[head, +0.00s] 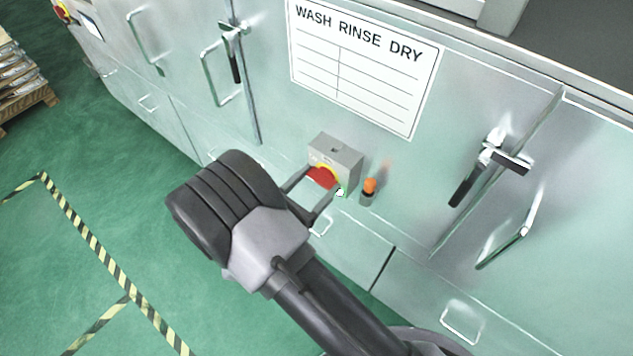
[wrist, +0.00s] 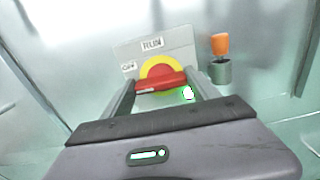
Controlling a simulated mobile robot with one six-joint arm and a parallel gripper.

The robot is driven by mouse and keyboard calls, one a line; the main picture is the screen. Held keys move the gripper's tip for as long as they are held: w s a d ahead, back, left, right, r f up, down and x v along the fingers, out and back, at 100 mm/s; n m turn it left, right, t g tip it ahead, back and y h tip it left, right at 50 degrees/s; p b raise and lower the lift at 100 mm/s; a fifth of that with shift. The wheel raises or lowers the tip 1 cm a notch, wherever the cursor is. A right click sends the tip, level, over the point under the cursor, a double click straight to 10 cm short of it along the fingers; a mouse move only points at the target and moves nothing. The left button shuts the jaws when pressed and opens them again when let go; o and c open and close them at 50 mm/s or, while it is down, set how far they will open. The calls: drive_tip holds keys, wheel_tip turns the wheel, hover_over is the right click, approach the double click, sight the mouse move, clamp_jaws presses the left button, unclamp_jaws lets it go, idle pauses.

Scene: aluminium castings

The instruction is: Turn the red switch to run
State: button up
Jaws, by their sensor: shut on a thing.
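The red switch (head: 321,178) sits on a yellow round plate on the front of a small grey box (head: 335,152) fixed to the metal cabinet. In the wrist view the red switch (wrist: 158,84) is a bar lying roughly level across the yellow plate (wrist: 160,66). My gripper (head: 320,183) is shut on the red switch, one finger on either side, as the wrist view (wrist: 161,85) also shows. The lower part of the yellow plate is hidden behind the switch and gripper.
An orange-topped grey cylinder (head: 369,190) stands out from the cabinet just right of the box. A WASH RINSE DRY sign (head: 365,65) is above. Door latches (head: 490,165) and bar handles (head: 515,240) stick out on both sides. Green floor lies at the left.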

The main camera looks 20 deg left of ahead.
drive_tip(key=m+b, duration=0.2)
drive_tip(key=m, duration=0.2)
drive_tip(key=shift+d+f+m, duration=0.1)
drive_tip(key=shift+m, duration=0.2)
drive_tip(key=m+b, duration=0.2)
drive_tip(key=m, duration=0.2)
drive_tip(key=shift+s+d+f+m+b, duration=0.1)
drive_tip(key=shift+d+m+b, duration=0.05)
drive_tip(key=shift+m+b, duration=3.8)
drive_tip(key=shift+m+p, duration=0.3)
drive_tip(key=shift+m, duration=0.35)
drive_tip(key=o, duration=1.4)
drive_tip(key=shift+c, duration=0.2)
